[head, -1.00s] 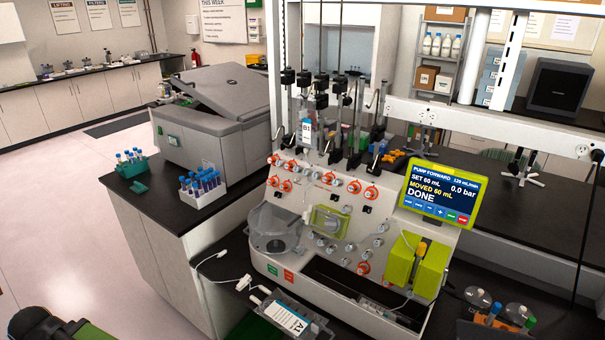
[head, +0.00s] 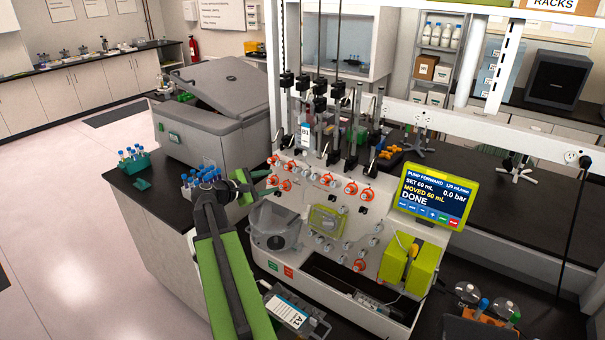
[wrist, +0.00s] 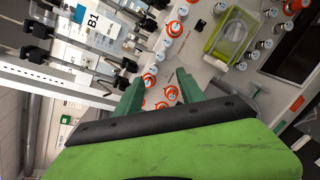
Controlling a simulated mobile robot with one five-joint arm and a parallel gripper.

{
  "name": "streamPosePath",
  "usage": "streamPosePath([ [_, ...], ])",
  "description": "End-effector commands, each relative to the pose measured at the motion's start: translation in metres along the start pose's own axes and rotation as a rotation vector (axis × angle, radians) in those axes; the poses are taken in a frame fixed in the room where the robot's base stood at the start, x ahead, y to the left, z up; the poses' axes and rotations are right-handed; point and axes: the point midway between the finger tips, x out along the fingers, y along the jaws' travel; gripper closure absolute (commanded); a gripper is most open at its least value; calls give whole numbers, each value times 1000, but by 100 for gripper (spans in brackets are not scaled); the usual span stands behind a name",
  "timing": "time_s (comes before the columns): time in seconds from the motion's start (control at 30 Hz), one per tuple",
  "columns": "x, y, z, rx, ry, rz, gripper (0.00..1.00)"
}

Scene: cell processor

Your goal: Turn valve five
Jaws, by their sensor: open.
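The white cell processor (head: 318,287) stands on the dark bench, with several orange valve knobs (head: 351,188) across its panel. Valve numbers are too small to read, so I cannot tell which knob is valve five. My gripper (head: 250,186) is in front of the left end of the knob rows in the head view, partly hiding that area. In the wrist view my gripper (wrist: 158,90) is open, its green fingers apart and empty. Some orange knobs (wrist: 150,80) show between and beyond the fingers. I cannot tell whether a finger touches one.
A display (head: 437,193) reads "DONE" on the processor's right. Tall rods with black clamps and a bag labelled B1 (head: 305,137) rise behind the knobs. A tube rack (head: 200,182) and a grey centrifuge (head: 205,125) stand to the left. A green pump block (head: 420,268) sits right.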

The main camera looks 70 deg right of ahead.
Motion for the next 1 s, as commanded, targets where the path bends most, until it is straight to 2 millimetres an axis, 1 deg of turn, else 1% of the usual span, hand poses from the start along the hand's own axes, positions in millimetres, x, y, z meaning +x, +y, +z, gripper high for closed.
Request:
streamPosePath([
  [0.07, 10, -1, -2, 2, -1, -2, 54],
  [0.17, 30, -2, -3, 3, -1, -3, 54],
  [0.4, 92, -3, -3, 4, -2, -4, 54],
  [0.6, 139, -2, -3, 4, -1, -4, 54],
  [0.7, 156, -2, -3, 5, 0, -4, 54],
  [0.8, 166, -2, -2, 5, 1, -4, 54],
  [1.0, 172, -2, 0, 4, 0, -4, 54],
])
